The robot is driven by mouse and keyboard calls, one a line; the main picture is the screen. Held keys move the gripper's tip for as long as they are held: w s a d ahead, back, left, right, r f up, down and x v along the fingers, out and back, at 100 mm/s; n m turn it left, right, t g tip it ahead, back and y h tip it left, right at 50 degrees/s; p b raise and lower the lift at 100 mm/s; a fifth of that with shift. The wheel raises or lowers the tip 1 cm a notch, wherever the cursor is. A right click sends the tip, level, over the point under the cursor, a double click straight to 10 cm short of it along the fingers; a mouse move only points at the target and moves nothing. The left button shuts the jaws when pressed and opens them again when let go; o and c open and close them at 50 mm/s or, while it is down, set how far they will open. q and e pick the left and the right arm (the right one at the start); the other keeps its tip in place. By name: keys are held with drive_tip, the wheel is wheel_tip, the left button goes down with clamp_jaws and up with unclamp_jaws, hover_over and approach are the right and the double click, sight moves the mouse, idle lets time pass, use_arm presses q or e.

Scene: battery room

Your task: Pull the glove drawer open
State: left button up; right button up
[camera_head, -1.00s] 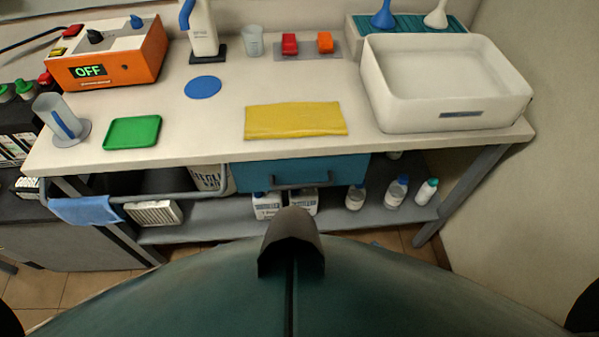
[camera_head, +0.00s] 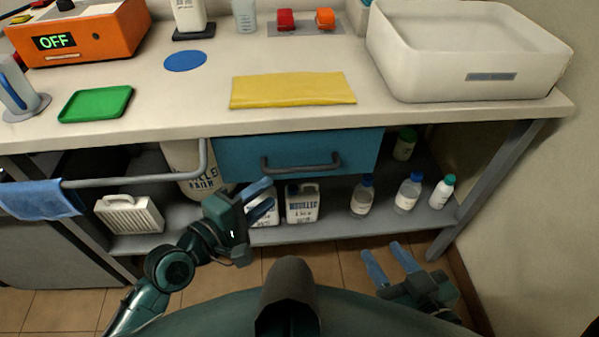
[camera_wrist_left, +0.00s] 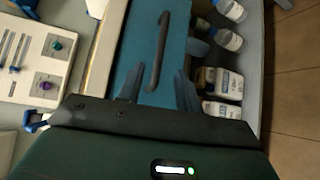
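The blue drawer (camera_head: 235,157) is under the white bench top, its front flush below the edge, so it looks shut. Its dark bar handle (camera_head: 300,166) runs across the front. My left gripper (camera_head: 262,198) is below and left of the handle, apart from it in the head view. In the left wrist view the handle (camera_wrist_left: 159,50) lies ahead of my left gripper (camera_wrist_left: 159,92), between the lines of its two spread, empty blue fingers. My right gripper (camera_head: 390,263) is open and empty, low at the right, over the floor.
A rail (camera_head: 135,180) with a blue cloth (camera_head: 40,200) sticks out left of the drawer. Bottles and white jugs (camera_head: 302,205) stand on the shelf (camera_head: 330,232) below. On the bench top are a yellow cloth (camera_head: 293,90), a green tray (camera_head: 95,104) and a white basin (camera_head: 470,88).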

sight(296, 172)
use_arm(q)
drive_tip(key=b+x, duration=0.1)
drive_tip(key=x, duration=1)
drive_tip(key=shift+c, duration=0.3)
clamp_jaws()
